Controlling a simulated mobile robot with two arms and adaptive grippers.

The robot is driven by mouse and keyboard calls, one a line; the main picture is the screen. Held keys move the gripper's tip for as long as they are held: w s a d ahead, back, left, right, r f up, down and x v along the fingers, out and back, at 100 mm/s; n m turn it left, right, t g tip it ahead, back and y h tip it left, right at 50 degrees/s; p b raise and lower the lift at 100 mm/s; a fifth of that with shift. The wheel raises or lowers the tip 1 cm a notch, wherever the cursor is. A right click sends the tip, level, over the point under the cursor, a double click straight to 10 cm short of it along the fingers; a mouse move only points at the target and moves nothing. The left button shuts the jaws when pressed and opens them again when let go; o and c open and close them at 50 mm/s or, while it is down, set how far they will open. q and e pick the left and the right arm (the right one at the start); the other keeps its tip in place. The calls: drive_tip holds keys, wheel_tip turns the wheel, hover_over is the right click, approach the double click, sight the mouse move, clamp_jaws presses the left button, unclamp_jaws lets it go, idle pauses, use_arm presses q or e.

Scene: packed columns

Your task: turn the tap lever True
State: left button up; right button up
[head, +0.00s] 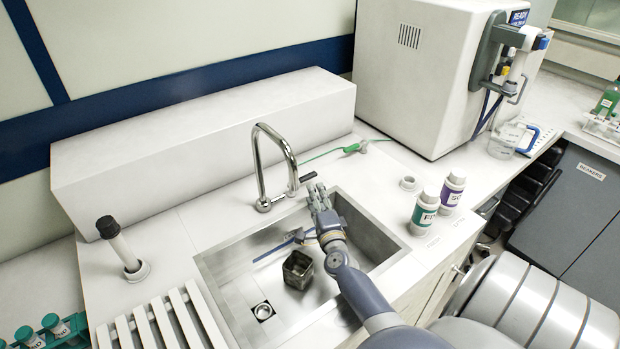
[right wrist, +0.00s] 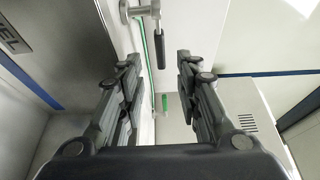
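The chrome tap (head: 262,168) with a curved spout stands at the back edge of the sink. Its dark lever (head: 308,177) sticks out to the right from the tap's base. The lever also shows in the right wrist view (right wrist: 160,48), ahead of and between the fingers. My right gripper (head: 318,190) is just beside the lever's end, over the sink's back edge. In the right wrist view its fingers (right wrist: 157,62) are spread apart with nothing between their pads. I cannot tell if a finger touches the lever. My left gripper is not in view.
The steel sink (head: 225,262) holds a dark square beaker (head: 298,269) and a blue-handled brush (head: 275,250). Two labelled bottles (head: 424,212) (head: 453,190) stand right of the sink. A white box-shaped ledge (head: 200,140) runs behind. A large white machine (head: 410,90) stands at the back right.

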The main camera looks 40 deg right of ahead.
sight(310, 179)
drive_tip(key=b+x, duration=0.1)
drive_tip(key=x, duration=0.3)
drive_tip(key=shift+b+x, duration=0.45)
drive_tip(key=shift+x, duration=0.75)
drive_tip(key=shift+w+d, duration=0.2)
drive_tip(key=shift+w, duration=0.15)
clamp_jaws()
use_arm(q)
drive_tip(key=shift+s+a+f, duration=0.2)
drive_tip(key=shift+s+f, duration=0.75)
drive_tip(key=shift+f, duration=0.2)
